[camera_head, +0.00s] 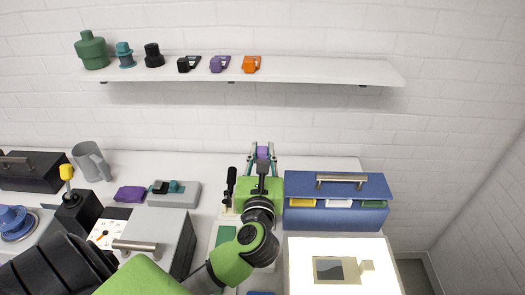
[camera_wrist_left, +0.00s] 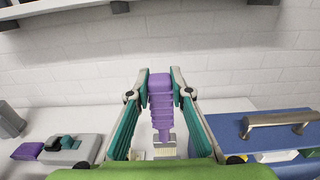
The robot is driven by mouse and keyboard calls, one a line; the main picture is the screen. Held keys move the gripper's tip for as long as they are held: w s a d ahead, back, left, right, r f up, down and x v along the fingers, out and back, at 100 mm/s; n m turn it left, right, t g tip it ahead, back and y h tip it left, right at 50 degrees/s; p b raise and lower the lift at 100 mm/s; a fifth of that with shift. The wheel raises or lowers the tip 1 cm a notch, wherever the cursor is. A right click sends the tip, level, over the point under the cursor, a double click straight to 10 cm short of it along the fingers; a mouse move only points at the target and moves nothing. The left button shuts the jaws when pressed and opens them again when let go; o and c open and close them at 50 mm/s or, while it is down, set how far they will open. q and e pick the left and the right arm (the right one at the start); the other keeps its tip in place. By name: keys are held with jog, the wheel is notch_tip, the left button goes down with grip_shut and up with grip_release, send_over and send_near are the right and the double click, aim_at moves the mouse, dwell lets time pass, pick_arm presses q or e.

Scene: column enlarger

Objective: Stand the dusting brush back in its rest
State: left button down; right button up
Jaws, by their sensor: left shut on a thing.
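My left gripper (camera_head: 263,148) reaches over the white counter toward the wall. Its teal-padded fingers (camera_wrist_left: 161,76) are closed on the purple dusting brush (camera_wrist_left: 161,100). In the left wrist view the brush hangs upright, handle up, with pale bristles (camera_wrist_left: 165,151) at the bottom. In the head view only a bit of its purple handle (camera_head: 263,153) shows between the fingers. Whether the bristles touch anything below is hidden by my gripper. I cannot make out the brush rest for certain. My right gripper is not in view.
A blue box with a handle (camera_head: 338,183) stands close right of my gripper. A black upright object (camera_head: 230,186) stands close left. A grey block with teal and black parts (camera_head: 186,197) and a purple pad (camera_head: 130,194) lie farther left. A lit panel (camera_head: 303,270) is in front.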

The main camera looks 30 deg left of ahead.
pick_arm(q)
jog(key=shift+w+f, duration=0.1)
jog(key=shift+f, duration=0.1)
jog(key=shift+f+b, duration=0.55)
jog(key=shift+b, duration=0.05)
jog(key=shift+f, duration=0.3)
jog(key=shift+f+b, duration=0.8)
jog(key=shift+b, duration=0.1)
jog(key=shift+f+b, duration=0.75)
jog(key=shift+f, duration=0.25)
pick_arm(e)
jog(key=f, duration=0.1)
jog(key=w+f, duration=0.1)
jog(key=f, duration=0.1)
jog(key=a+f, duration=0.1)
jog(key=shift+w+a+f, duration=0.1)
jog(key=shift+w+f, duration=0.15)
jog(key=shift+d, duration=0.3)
